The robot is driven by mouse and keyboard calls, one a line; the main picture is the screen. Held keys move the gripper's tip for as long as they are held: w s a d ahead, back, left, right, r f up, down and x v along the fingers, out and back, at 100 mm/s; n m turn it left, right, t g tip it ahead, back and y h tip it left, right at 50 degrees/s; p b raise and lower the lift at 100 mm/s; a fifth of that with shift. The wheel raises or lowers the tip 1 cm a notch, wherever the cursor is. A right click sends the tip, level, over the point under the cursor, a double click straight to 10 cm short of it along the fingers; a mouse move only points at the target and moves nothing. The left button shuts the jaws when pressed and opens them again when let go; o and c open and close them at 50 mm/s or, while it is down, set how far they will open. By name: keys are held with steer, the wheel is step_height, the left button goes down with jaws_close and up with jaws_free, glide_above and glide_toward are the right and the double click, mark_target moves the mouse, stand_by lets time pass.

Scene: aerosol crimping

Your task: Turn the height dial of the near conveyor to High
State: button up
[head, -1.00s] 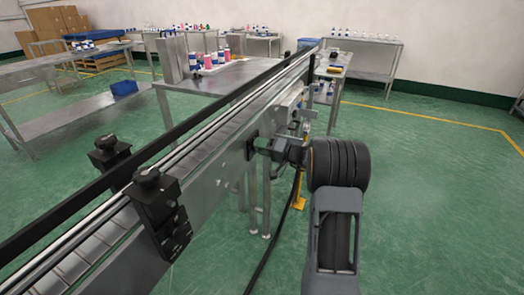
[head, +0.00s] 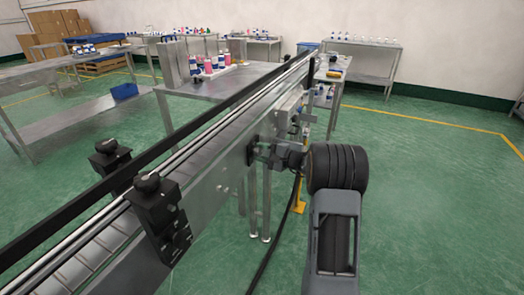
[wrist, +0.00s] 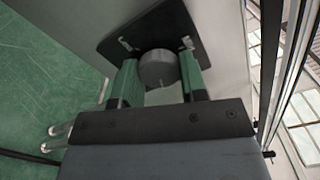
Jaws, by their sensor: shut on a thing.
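The near conveyor (head: 215,160) runs diagonally from the lower left toward the back in the head view. Its height dial shows in the wrist view as a round grey knob (wrist: 158,69) on a dark plate (wrist: 150,35) on the conveyor's side. My gripper (wrist: 158,80) has one finger on each side of the knob and is shut on it. In the head view my gripper (head: 262,150) reaches the conveyor's side from the right. The dial's markings cannot be read, so I cannot tell its setting.
Black clamp blocks with knobs (head: 160,210) stand on the conveyor's near part. A steel table (head: 205,95) with bottles stands behind it. A black cable (head: 275,240) hangs to the floor below my arm. The green floor on the right is clear.

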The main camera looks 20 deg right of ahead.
steer(key=shift+m, duration=0.9)
steer(key=o, duration=0.9)
steer(key=v, duration=1.4)
steer(key=shift+p, duration=0.35)
steer(key=shift+w, duration=0.1)
